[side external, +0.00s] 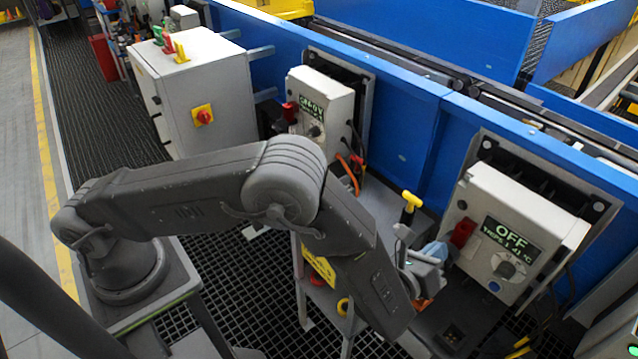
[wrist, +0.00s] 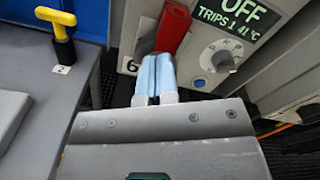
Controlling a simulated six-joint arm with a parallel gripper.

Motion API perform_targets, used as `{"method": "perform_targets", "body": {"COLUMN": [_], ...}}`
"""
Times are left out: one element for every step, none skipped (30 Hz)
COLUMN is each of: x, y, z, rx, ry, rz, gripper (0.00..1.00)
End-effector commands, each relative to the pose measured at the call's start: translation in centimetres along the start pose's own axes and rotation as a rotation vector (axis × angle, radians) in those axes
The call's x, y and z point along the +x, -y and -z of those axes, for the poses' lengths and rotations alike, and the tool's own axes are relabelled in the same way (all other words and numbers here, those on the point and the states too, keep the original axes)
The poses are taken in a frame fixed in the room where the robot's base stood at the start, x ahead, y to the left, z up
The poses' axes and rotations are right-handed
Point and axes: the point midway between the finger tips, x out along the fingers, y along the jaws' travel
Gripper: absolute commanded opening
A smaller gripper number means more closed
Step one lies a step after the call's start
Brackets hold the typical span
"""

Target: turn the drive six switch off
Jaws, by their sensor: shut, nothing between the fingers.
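The box's dark display (side external: 511,236) reads "OFF" and "TRIPS 1 41 °C". My gripper (side external: 440,252) is shut and empty, just left of and below the lever. In the wrist view its blue fingertips (wrist: 154,60) overlap the lever's lower end; I cannot tell whether they touch.
A grey knob (side external: 504,269) and blue button (side external: 494,286) sit below the display. A yellow T-handle (side external: 410,203) stands left of my gripper. A second drive box (side external: 320,106) with a lit display and a grey cabinet (side external: 195,90) stand farther back.

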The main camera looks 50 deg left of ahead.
Motion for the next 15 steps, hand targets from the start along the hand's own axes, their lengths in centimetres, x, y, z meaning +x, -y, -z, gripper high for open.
{"method": "perform_targets", "body": {"x": [0.0,0.0,0.0,0.0,0.0,0.0,0.0,-0.1,-0.3,-0.5,-0.8,-1.2,-1.6,-1.9,-2.4], "y": [0.1,0.1,0.1,0.1,0.2,0.2,0.2,0.2,0.3,0.3,0.3,0.3,0.3,0.3,0.3], "z": [-0.2,-0.2,-0.4,-0.5,-0.6,-0.7,-0.8,-0.8,-0.8,-0.8,-0.8,-0.7,-0.7,-0.7,-0.7], "rx": [0.0,0.0,0.0,0.0,0.0,-0.001,-0.001,-0.001,0.0,0.0,0.0,0.001,0.001,0.001,0.001], "ry": [0.001,0.001,0.001,0.001,0.001,0.002,0.002,0.001,0.001,0.001,0.001,0.0,-0.001,0.0,0.0], "rz": [0.0,0.0,0.0,0.0,0.0,0.001,0.001,0.001,0.002,0.002,0.003,0.003,0.003,0.002,0.002], "gripper": [0.0,0.0,0.0,0.0,0.0,0.0,0.0,0.0,0.0,0.0,0.0,0.0,0.0,0.0,0.0]}}
